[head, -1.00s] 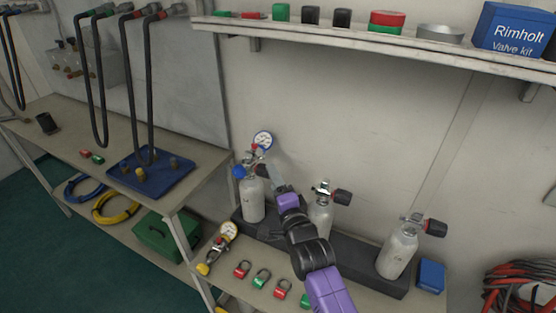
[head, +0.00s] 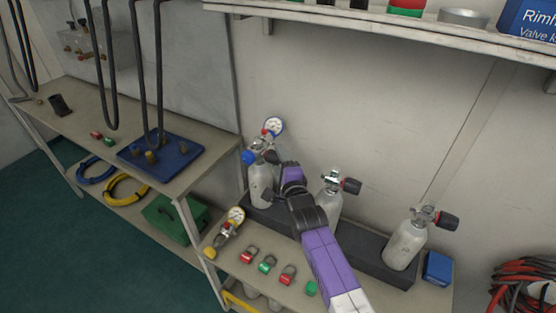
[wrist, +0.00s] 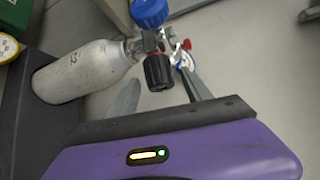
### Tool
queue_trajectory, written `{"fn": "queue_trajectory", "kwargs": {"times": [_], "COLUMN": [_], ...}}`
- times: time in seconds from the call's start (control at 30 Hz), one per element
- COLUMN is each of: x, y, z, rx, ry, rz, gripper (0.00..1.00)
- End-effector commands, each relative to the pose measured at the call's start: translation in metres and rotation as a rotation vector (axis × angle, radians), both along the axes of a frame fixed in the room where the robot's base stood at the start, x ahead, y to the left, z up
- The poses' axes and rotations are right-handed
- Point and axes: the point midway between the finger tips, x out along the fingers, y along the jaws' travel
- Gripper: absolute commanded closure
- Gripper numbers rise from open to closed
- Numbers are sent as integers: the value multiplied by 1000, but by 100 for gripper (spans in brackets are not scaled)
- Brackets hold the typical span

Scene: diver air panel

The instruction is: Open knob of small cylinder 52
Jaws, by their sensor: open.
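The small cylinder 52 (wrist: 82,72) is light grey and bears its number in the wrist view. It is the left one of the three cylinders in the head view (head: 260,186). Its black knob (wrist: 158,71) lies in the wrist view just beyond and between the finger tips. A blue knob (wrist: 149,12), a red knob and a gauge are fitted to its valve. My gripper (wrist: 158,90) is open, with one finger on each side of the black knob. I cannot tell whether they touch it.
Two more cylinders (head: 331,200) (head: 407,243) stand to the right in the black rack (head: 370,262). A gauge assembly (head: 228,229) and several red and green padlocks (head: 267,263) lie in front. A shelf (head: 400,30) runs above.

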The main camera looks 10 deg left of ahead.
Motion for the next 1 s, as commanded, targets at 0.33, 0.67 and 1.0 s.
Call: {"fn": "queue_trajectory", "kwargs": {"times": [0.33,0.67,1.0], "x": [10,10,10], "y": [5,5,5], "z": [0,0,-2], "rx": [0,0,-2], "ry": [-1,-1,-6], "rz": [0,0,0], "gripper": [42,72,100]}}
